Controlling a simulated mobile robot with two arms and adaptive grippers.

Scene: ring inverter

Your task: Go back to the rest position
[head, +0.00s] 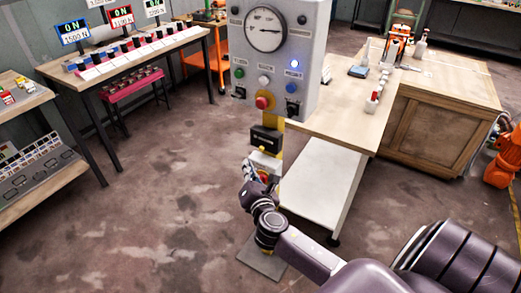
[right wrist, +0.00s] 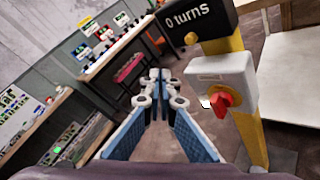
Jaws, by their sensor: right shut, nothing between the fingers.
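My right gripper (head: 248,172) is in the middle of the head view, its arm coming in from the lower right. In the right wrist view its blue-padded fingers reach forward and meet at their tips (right wrist: 160,74). It is shut and empty. It is beside the yellow post (right wrist: 247,120), just left of the white box (right wrist: 222,82) that carries a red knob (right wrist: 220,103). In the head view the gripper partly covers the lower box. My left gripper is in neither view.
A grey panel (head: 291,22) with a gauge and buttons tops the post. A black box (right wrist: 197,22) reads "0 turns". A wooden bench (head: 335,122) stands to the right, a table (head: 187,38) with displays at back left. The floor (head: 150,190) at left is clear.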

